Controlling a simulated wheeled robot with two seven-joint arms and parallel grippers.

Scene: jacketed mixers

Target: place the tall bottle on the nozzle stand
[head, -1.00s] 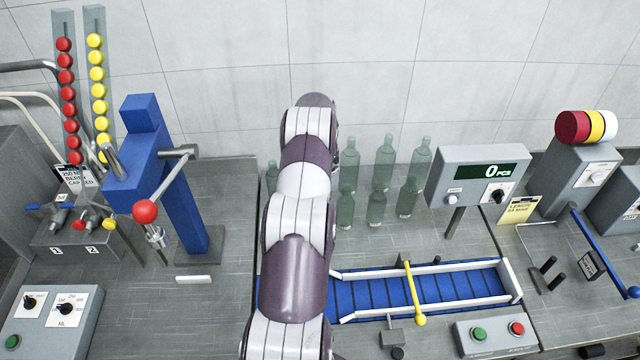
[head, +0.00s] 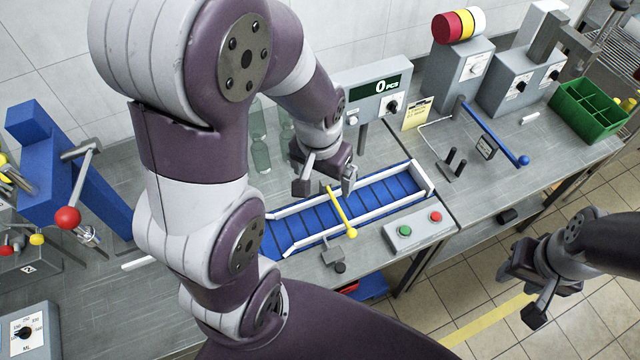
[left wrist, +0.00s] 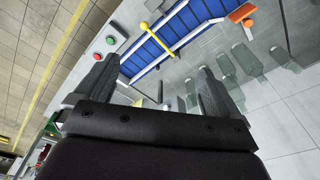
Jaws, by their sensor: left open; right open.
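Several pale green glass bottles (head: 259,150) stand upright on the bench by the back wall, partly hidden by my left arm. They also show in the left wrist view (left wrist: 246,60), at the right; I cannot tell which one is the tall bottle. A blue stand (head: 60,165) with a red-knobbed lever and a nozzle-like metal tip (head: 90,236) is at the left. My left gripper (head: 325,184) is open and empty over the blue conveyor, right of the bottles. My right gripper (head: 523,293) is open and empty over the floor in front of the bench.
The blue conveyor (head: 378,196) has white rails and a yellow bar (head: 340,212) across it. A counter display (head: 375,95) stands behind it. A button box (head: 418,230) is in front. A green crate (head: 588,112) is at the far right.

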